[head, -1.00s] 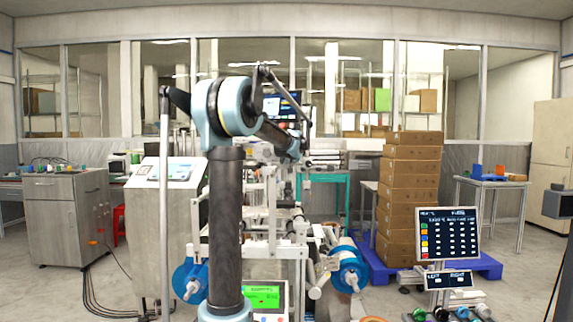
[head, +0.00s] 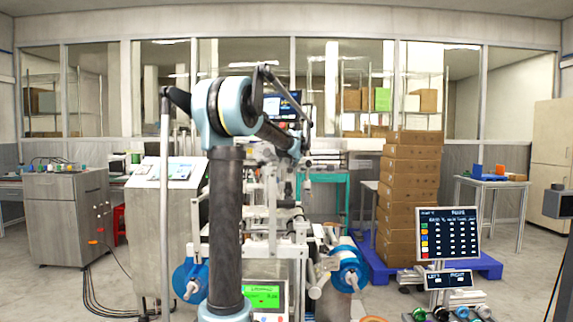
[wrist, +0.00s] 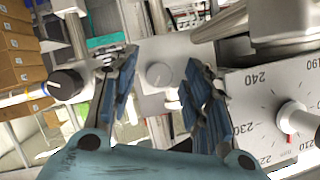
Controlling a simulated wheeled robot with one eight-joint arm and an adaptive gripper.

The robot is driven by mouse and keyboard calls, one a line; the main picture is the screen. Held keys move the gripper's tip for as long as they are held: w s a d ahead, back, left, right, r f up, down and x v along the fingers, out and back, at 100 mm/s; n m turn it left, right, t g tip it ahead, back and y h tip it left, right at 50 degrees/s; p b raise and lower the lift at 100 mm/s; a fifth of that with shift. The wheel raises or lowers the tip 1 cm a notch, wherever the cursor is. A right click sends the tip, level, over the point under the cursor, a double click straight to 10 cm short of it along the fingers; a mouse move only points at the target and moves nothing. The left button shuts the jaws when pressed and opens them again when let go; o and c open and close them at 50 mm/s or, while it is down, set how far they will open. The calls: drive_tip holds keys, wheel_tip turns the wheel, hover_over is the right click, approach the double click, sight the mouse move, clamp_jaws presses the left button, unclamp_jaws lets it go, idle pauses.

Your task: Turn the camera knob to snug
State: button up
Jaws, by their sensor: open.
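My gripper (wrist: 159,88) is open in the wrist view, with its blue-padded fingers spread left and right. A pale round knob (wrist: 158,74) on a light plate shows between the fingers, beyond their tips. I see no finger contact with it. A black-capped knob (wrist: 65,83) with a white pointer line sits to the left, outside the left finger. No label shows which of these is the camera knob. In the head view my arm reaches forward over the machine (head: 300,232); the machine's knobs are too small to make out there.
A large dial plate (wrist: 262,92) with numbers and a white centre knob (wrist: 295,118) stands close to the right finger. Brown stacked boxes (head: 411,190) on a blue pallet (head: 487,264) stand right of the machine. A display (head: 448,233) stands at the front right.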

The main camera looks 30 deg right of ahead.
drive_tip(key=v, duration=1.2)
idle(0.4)
